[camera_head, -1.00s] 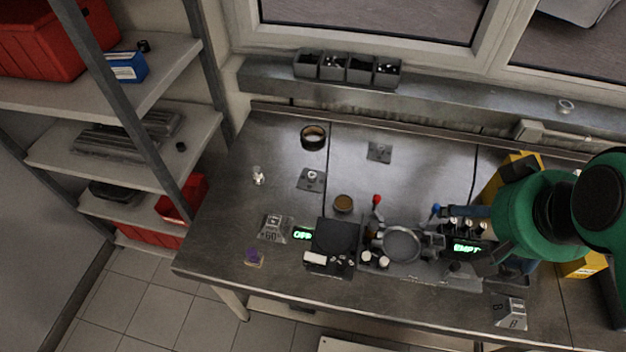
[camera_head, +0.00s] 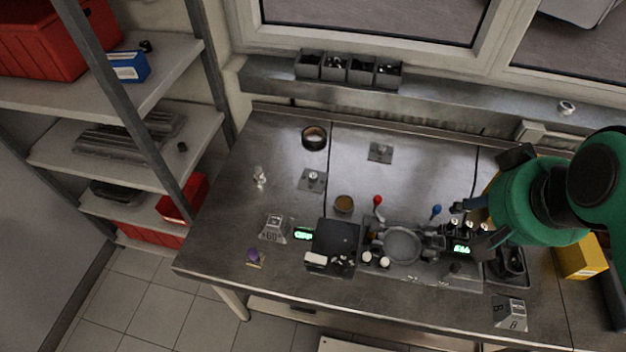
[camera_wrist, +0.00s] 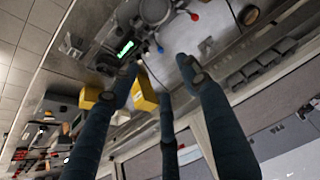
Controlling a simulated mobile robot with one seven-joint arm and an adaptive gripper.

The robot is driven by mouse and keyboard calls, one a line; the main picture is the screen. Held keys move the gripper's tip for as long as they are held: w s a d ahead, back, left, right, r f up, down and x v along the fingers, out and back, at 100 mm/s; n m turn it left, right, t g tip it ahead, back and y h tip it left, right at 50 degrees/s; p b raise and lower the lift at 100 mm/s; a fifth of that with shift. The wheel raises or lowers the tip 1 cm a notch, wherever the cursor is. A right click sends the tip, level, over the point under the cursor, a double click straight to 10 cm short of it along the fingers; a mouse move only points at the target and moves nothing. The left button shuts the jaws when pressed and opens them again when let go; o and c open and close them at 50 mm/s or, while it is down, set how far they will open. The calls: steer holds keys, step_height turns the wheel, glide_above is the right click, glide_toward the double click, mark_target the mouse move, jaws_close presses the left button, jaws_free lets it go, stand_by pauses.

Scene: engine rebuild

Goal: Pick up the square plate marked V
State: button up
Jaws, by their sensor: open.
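Two flat grey square plates lie on the metal bench in the head view. One plate (camera_head: 380,152) is toward the back; the other plate (camera_head: 312,180) is nearer, left of centre, with a small metal piece on it. I cannot read a V on either. A pale plate (camera_wrist: 206,47) also shows in the wrist view, its mark unreadable. My gripper (camera_head: 472,222) is over the right side of the bench, well right of both plates. Its fingers are spread and empty, as the wrist view (camera_wrist: 162,85) also shows.
A fixture with a round ring (camera_head: 403,245), a red-knobbed lever (camera_head: 377,200) and a blue-knobbed lever (camera_head: 436,210) stands at the front centre. A black scale (camera_head: 337,240) is beside it. A dark ring (camera_head: 314,138) and a brown cup (camera_head: 344,203) are near the plates. A yellow bin (camera_head: 582,258) is at right.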

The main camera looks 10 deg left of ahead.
steer(key=w+a+g+p, duration=0.1)
steer(key=w+a, duration=0.5)
steer(key=w, duration=0.6)
steer(key=m+g+p, duration=0.3)
steer(key=g+p, duration=0.1)
glide_above(313, 175)
step_height(313, 175, down, 23)
steer(key=shift+f, duration=0.2)
steer(key=shift+f, duration=0.1)
steer(key=shift+f+b, duration=0.35)
steer(key=shift+f, duration=3.85)
